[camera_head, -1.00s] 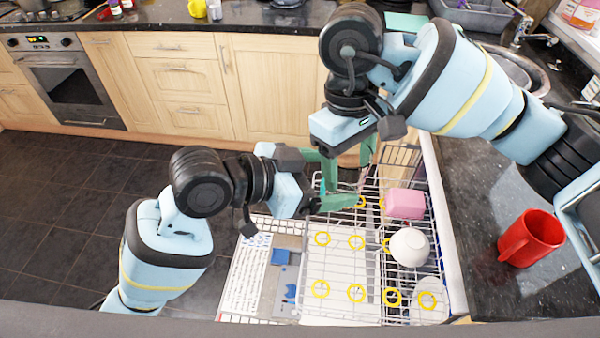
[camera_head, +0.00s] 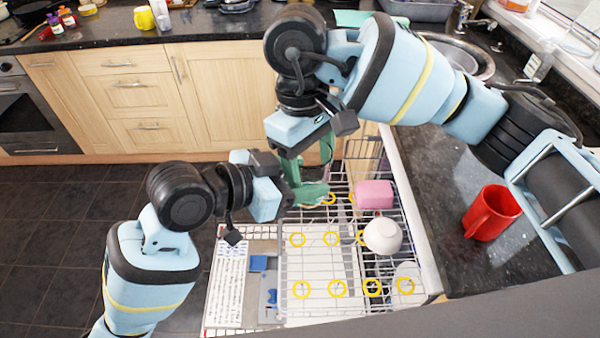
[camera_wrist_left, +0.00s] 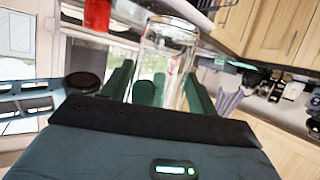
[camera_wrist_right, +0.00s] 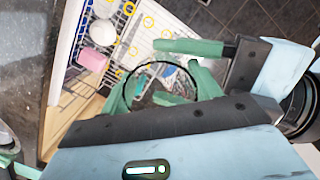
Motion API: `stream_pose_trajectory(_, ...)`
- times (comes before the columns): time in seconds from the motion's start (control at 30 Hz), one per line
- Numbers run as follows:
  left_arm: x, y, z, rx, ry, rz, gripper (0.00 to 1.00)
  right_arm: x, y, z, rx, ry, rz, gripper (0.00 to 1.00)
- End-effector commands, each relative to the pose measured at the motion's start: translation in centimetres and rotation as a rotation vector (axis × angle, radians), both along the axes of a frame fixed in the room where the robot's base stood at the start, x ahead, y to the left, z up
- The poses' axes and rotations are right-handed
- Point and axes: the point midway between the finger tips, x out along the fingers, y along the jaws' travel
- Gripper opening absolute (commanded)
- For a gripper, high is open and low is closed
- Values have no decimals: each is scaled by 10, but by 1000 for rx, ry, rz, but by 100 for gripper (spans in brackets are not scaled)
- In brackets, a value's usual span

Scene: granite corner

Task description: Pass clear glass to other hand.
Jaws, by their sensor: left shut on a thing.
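The clear glass (camera_wrist_left: 168,55) stands between the green fingers of my left gripper (camera_wrist_left: 165,90) in the left wrist view; that gripper is shut on it. In the right wrist view its round rim (camera_wrist_right: 155,64) shows between the spread green fingers of my right gripper (camera_wrist_right: 160,92), which is open around it. Whether those fingers touch the glass I cannot tell. In the head view my left gripper (camera_head: 312,192) and right gripper (camera_head: 308,168) meet above the rack, and the glass is hard to make out there.
Below the grippers is a pulled-out dish rack (camera_head: 310,262) with yellow rings, a pink block-like item (camera_head: 374,194) and a white bowl (camera_head: 382,237). A red mug (camera_head: 491,212) stands on the dark counter (camera_head: 440,185) at right. Floor at left is clear.

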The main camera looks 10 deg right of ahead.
Motion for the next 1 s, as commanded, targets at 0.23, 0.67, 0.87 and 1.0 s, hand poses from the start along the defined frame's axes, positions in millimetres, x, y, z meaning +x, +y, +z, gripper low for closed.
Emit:
stream_pose_trajectory(0.23,0,0,1,-1,-2,1,31,-1,1,0,1,1,3,88)
stream_pose_trajectory(0.67,0,-1,1,-2,-1,0,31,-3,3,0,6,3,10,88)
stream_pose_trajectory(0.87,0,-1,0,-1,0,0,31,-1,5,9,7,1,10,88)
stream_pose_trajectory(1.0,0,-1,-1,2,4,-1,31,2,7,31,8,-5,9,88)
